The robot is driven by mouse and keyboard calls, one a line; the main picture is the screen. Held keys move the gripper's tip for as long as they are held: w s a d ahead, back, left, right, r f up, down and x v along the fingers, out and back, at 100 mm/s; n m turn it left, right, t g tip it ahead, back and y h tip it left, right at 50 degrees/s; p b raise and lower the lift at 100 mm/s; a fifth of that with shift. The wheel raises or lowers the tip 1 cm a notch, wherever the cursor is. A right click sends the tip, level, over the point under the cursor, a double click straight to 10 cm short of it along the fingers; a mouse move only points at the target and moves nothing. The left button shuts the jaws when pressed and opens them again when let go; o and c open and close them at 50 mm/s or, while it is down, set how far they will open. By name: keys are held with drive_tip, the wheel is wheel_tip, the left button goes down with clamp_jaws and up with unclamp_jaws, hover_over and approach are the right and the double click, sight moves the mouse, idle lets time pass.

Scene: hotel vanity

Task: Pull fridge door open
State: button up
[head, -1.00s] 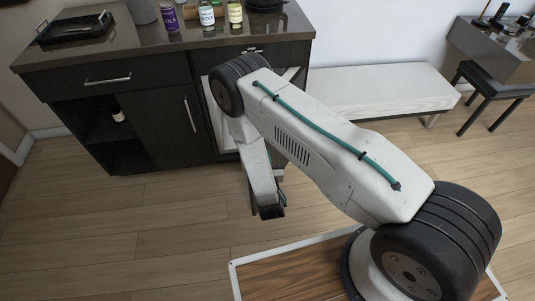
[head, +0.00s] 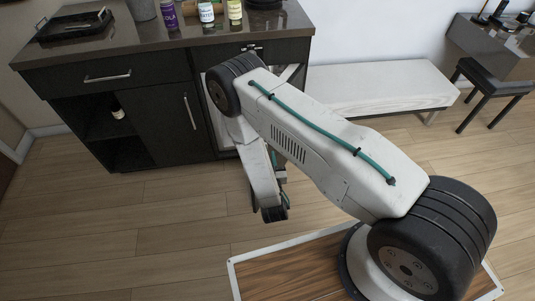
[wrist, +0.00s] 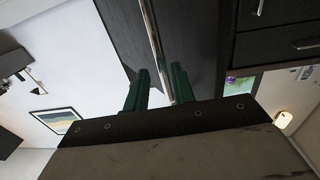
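A dark door panel (wrist: 190,32) with a long silver handle (wrist: 154,40) shows in the wrist view; I take it for the fridge door. My gripper (wrist: 160,72) has two green fingers, one on each side of the handle. The handle lies close to the right finger, with a gap to the left one, so the gripper looks open around it. Contact is not clear. In the head view my arm covers most of the fridge front. Only a pale strip (head: 214,112) and a pale edge at the upper right show, so how far the door stands open is unclear.
A dark cabinet (head: 160,125) with its own door and drawer stands left of the fridge. Bottles (head: 207,14) and a black tray (head: 73,27) are on the countertop. A white bench (head: 375,88) stands to the right. The wooden floor (head: 170,225) in front is clear.

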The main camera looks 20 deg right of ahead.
drive_tip(key=s, duration=0.5)
drive_tip(key=shift+s+a, duration=0.15)
drive_tip(key=shift+a, duration=0.25)
drive_tip(key=shift+c, duration=0.4)
